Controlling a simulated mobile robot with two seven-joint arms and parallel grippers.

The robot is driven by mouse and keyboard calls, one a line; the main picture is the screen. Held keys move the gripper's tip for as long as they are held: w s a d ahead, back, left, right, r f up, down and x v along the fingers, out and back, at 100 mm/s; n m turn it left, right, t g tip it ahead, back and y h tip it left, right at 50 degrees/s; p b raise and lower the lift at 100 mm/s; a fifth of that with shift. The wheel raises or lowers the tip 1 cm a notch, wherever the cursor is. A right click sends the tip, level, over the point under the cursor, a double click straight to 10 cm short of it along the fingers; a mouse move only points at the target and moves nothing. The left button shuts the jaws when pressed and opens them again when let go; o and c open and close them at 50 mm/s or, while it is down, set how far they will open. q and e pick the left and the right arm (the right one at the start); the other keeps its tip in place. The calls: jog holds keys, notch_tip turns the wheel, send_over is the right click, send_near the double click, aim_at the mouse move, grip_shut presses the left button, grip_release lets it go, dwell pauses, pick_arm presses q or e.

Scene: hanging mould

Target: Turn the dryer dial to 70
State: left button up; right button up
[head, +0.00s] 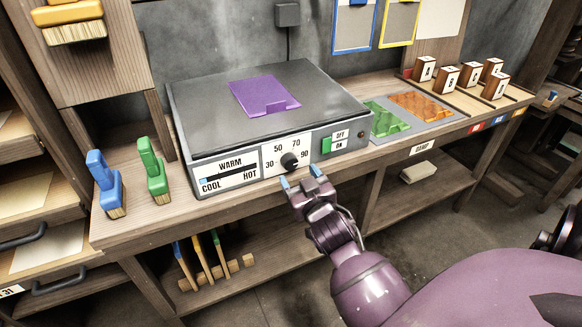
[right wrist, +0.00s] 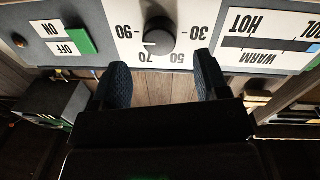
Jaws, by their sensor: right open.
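The dryer (head: 270,115) is a grey box with a dark top on the bench. Its black round dial (head: 290,161) is on the white front panel, with the numbers 30, 50, 70 and 90 around it. My right gripper (head: 300,178) is open and empty, just in front of and below the dial. In the right wrist view its two fingertips (right wrist: 161,66) are apart on either side of the dial, not touching it. My left gripper is out of view.
A green ON/OFF switch (head: 326,146) is right of the dial, and a WARM COOL/HOT scale (head: 229,176) is left. A purple sheet (head: 264,97) lies on the dryer. Blue (head: 104,184) and green (head: 152,171) brushes stand left. Green and orange pieces lie right.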

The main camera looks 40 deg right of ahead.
aim_at(291, 165)
jog(key=x, duration=0.3)
jog(key=shift+w+d+f, duration=0.1)
jog(key=shift+w, duration=0.15)
jog(key=shift+w+d+b, duration=0.2)
jog(key=shift+w+b, duration=0.1)
jog(key=shift+w, duration=0.25)
jog(key=shift+c, duration=0.3)
jog(key=c, duration=0.9)
jog(key=shift+o, duration=0.2)
